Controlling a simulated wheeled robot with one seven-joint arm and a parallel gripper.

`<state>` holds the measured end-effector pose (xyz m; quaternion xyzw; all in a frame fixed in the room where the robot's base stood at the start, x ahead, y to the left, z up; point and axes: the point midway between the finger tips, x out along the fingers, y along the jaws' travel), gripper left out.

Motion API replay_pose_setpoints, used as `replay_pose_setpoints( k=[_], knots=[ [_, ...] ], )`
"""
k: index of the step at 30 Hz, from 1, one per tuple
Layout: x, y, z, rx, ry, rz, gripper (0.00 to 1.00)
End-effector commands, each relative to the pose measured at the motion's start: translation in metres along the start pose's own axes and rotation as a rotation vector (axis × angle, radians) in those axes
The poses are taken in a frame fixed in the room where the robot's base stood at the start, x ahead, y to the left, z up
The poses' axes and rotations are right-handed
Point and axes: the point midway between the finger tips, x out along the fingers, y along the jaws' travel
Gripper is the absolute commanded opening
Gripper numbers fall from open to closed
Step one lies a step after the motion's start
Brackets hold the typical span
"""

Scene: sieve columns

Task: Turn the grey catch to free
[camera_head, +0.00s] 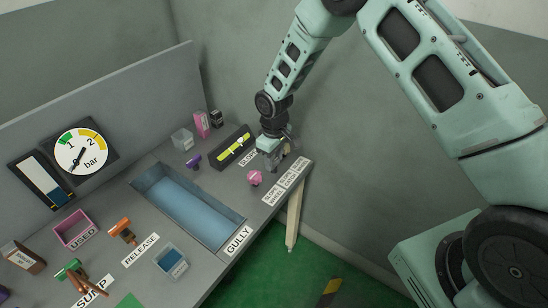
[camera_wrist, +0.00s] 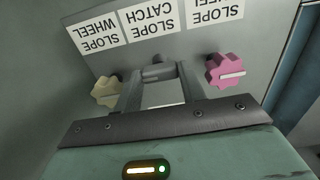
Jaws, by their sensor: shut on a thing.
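The grey catch (camera_wrist: 158,71) is a short grey bar on the grey panel below the upside-down label "SLOPE CATCH" (camera_wrist: 152,22) in the wrist view. My gripper (camera_wrist: 160,78) has its two fingers on either side of it and is shut on it. In the head view my gripper (camera_head: 272,152) points down at the right end of the bench, and the catch is mostly hidden behind it. How far the catch is turned is hard to tell.
In the wrist view a cream wheel (camera_wrist: 105,90) sits close left of my gripper and a pink wheel (camera_wrist: 227,70) close right. In the head view a black tray with a yellow level (camera_head: 233,148) and the blue-floored gully (camera_head: 190,207) lie left of my gripper.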

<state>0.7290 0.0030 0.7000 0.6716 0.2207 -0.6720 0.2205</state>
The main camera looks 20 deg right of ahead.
Motion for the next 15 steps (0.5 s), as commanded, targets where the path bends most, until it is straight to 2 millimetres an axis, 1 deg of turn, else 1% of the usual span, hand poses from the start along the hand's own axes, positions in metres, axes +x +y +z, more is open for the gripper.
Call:
replay_pose_setpoints(
  k=[13,14,15],
  knots=[
    [-0.0011,0.0009,-0.0010,-0.011,0.003,0.002,0.17],
    [-0.0011,0.0009,-0.0010,-0.012,0.003,0.002,0.48],
    [-0.0010,0.0008,-0.0010,-0.011,0.003,0.002,0.59]
  ],
)
